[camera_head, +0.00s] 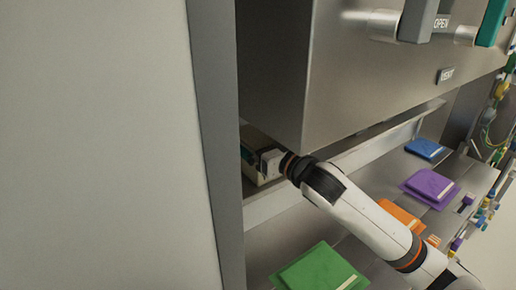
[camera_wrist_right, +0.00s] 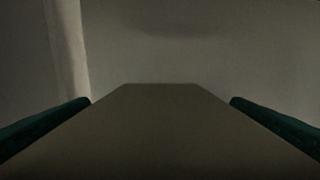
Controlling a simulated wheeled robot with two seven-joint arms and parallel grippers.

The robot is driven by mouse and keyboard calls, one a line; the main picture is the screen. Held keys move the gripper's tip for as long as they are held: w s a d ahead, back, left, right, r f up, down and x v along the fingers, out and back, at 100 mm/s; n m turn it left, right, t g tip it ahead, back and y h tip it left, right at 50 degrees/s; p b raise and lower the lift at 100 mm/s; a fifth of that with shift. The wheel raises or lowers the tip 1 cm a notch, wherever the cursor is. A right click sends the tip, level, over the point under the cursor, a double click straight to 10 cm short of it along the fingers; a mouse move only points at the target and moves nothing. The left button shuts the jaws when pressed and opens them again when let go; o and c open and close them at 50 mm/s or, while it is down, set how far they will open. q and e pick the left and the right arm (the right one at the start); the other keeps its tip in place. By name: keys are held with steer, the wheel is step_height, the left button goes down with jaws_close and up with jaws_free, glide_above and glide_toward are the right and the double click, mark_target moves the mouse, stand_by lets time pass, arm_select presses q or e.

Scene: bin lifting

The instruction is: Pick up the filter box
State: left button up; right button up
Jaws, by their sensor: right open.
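The filter box (camera_wrist_right: 160,130) appears in the right wrist view as a plain grey-brown block, running away from the camera through the lower middle. My right gripper (camera_wrist_right: 160,110) is open, with one dark green finger on each side of the box. In the head view my right gripper (camera_head: 254,160) reaches under the large metal housing at a pale box (camera_head: 256,138), which is mostly hidden by the gripper and the housing. My left gripper is not in view.
The metal housing (camera_head: 370,80) hangs just above my right arm. A grey upright post (camera_head: 215,130) stands close to the left of the gripper. Green (camera_head: 318,270), orange (camera_head: 400,215), purple (camera_head: 430,185) and blue (camera_head: 424,148) flat pads lie on the metal surface below.

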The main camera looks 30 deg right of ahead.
steer(key=shift+s, duration=0.1)
steer(key=c, duration=1.2)
